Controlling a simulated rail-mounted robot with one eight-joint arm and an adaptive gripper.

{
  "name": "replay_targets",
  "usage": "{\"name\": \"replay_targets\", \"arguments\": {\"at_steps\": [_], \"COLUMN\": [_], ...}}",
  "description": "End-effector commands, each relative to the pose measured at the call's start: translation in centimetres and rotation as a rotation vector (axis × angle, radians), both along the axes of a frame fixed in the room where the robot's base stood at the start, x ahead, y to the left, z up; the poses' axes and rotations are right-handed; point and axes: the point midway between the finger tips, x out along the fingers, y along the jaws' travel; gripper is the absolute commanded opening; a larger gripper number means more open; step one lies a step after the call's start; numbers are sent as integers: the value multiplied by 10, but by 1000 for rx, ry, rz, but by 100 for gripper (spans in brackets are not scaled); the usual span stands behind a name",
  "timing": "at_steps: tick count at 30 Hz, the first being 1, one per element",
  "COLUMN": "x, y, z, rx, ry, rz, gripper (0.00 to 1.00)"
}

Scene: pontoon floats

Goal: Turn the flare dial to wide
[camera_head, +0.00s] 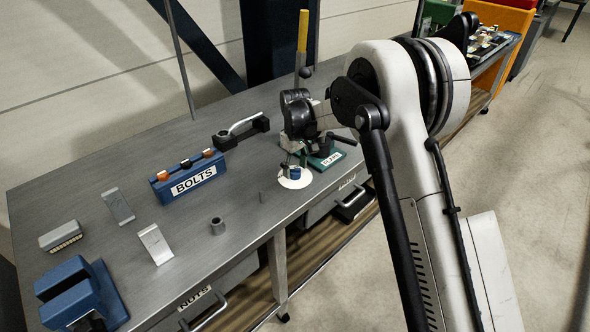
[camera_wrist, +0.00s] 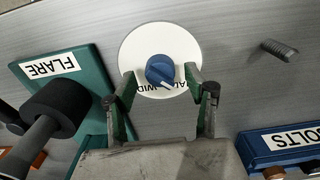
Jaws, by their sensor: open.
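The flare dial is a blue knob (camera_wrist: 160,69) with a white pointer mark, set on a round white disc (camera_wrist: 135,48). In the wrist view the pointer aims down and slightly right, near lettering that reads partly "WID" and "AL"; the rest is hidden. In the head view the white disc (camera_head: 294,181) lies at the bench's front edge, beside the green base marked FLARE (camera_head: 328,161). My gripper (camera_wrist: 161,78) is open, its fingertips on either side of the knob. I cannot tell whether they touch it. It also shows above the disc in the head view (camera_head: 293,163).
The green FLARE base (camera_wrist: 85,75) and a black-knobbed lever (camera_wrist: 58,107) stand close on the left in the wrist view. A blue BOLTS rack (camera_wrist: 262,140) is at lower right. A short peg (camera_wrist: 279,49) stands right of the disc. Bare bench lies between them.

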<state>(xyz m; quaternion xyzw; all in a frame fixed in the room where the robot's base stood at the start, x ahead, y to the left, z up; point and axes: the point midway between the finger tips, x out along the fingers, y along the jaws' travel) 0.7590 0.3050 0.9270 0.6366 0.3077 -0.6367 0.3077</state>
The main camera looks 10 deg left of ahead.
Motion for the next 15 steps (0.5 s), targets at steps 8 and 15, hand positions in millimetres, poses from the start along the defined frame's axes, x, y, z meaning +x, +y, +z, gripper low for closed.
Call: {"name": "replay_targets", "arguments": {"at_steps": [8, 15], "x": [0, 0], "y": [0, 0], "z": [-14, -14], "rx": [0, 0], "ry": [0, 0], "rz": [0, 0], "gripper": [49, 45]}}
